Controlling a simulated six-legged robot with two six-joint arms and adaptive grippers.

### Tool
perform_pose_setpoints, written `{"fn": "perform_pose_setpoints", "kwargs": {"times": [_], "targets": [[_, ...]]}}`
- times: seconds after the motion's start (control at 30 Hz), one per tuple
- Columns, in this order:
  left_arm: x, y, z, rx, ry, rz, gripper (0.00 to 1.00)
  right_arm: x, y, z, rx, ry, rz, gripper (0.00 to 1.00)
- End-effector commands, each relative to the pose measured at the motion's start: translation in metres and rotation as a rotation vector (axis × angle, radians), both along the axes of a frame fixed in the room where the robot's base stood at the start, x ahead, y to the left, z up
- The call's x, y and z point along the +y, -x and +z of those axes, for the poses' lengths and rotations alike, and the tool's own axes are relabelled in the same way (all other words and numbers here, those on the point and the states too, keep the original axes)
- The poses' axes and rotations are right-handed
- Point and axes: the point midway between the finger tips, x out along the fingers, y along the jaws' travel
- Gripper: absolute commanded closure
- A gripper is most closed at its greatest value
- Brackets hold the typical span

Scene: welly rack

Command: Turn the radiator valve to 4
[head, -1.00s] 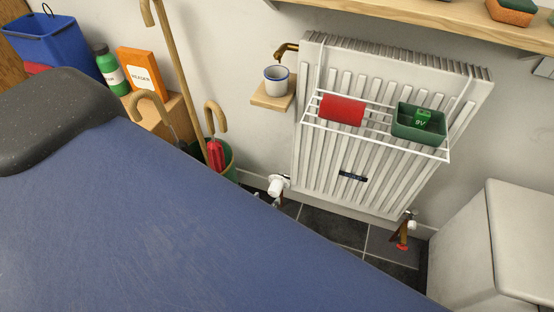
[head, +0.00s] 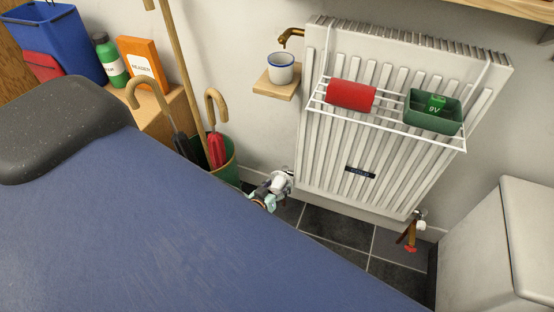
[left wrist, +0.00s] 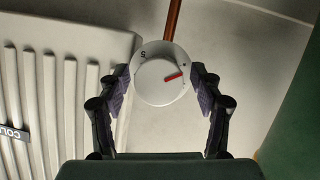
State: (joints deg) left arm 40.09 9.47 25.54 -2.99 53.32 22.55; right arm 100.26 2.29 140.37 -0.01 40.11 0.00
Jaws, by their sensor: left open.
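The radiator valve (left wrist: 152,88) is a round white knob with a short red mark near its right side and a partly legible digit, like a 5, at its upper left. My left gripper (left wrist: 161,92) is open, with one finger on each side of the knob in the left wrist view. I cannot tell whether the fingers touch it. In the head view the left gripper (head: 272,186) is at the valve by the radiator's lower left corner and partly hides it. The white radiator (head: 335,150) is on the wall. My right gripper is not in view.
A wire rack on the radiator carries a red roll (head: 351,95) and a green box (head: 433,117). A cup (head: 281,68) stands on a small wall shelf. A green stand (head: 228,165) with canes is left of the valve. A white cabinet (head: 500,245) is at right.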

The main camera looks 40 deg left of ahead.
Motion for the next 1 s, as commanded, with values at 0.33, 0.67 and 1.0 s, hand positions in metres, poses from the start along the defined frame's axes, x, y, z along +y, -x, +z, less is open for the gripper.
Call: {"fn": "perform_pose_setpoints", "kwargs": {"times": [0.33,0.67,1.0], "targets": [[0.0001,0.0001,0.0002,0.0,0.0,0.0,0.54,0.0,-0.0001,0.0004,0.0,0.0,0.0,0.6],[0.0,0.0003,0.0001,0.0,0.0,0.0,0.82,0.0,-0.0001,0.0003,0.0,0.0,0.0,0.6],[-0.0005,0.0006,-0.0002,0.008,-0.03,0.001,0.89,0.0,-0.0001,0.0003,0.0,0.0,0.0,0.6]]}}
